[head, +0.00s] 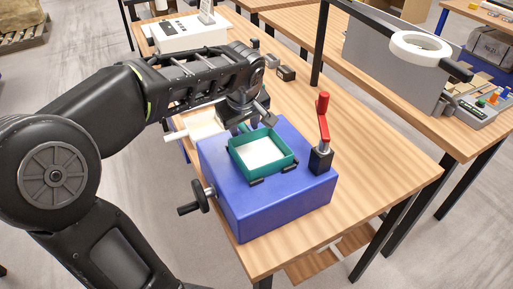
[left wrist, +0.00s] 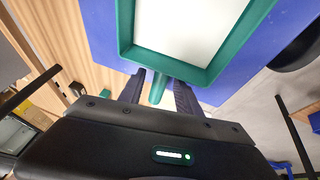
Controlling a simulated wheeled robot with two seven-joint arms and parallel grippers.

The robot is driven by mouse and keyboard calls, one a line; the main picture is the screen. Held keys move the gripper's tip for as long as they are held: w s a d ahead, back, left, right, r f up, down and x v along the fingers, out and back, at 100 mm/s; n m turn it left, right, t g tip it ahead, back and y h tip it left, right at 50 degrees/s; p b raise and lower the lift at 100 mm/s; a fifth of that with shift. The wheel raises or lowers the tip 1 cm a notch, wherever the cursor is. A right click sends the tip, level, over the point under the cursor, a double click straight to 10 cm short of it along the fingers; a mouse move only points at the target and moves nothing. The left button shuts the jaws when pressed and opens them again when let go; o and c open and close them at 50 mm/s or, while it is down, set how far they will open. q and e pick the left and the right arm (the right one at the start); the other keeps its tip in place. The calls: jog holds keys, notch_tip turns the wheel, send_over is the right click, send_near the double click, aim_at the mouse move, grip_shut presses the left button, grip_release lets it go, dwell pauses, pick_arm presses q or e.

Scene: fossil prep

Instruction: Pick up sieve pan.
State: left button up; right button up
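The sieve pan (head: 277,168) is a square teal-green frame with a white bottom and a short green handle. It sits on top of a blue box-shaped machine (head: 285,205). My left gripper (head: 252,122) is at the pan's handle side, pointing down. In the left wrist view, the pan's green rim (left wrist: 195,70) fills the top. Its handle lies between the two dark fingers of my left gripper (left wrist: 160,92), with narrow gaps seen on both sides, so the fingers look open around it. My right gripper is out of view.
The wooden table (head: 385,160) is clear to the right. A white device (head: 188,33) and small dark blocks (head: 286,73) lie farther back.

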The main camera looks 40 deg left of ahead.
pick_arm(q)
grip_shut()
dwell(1.2)
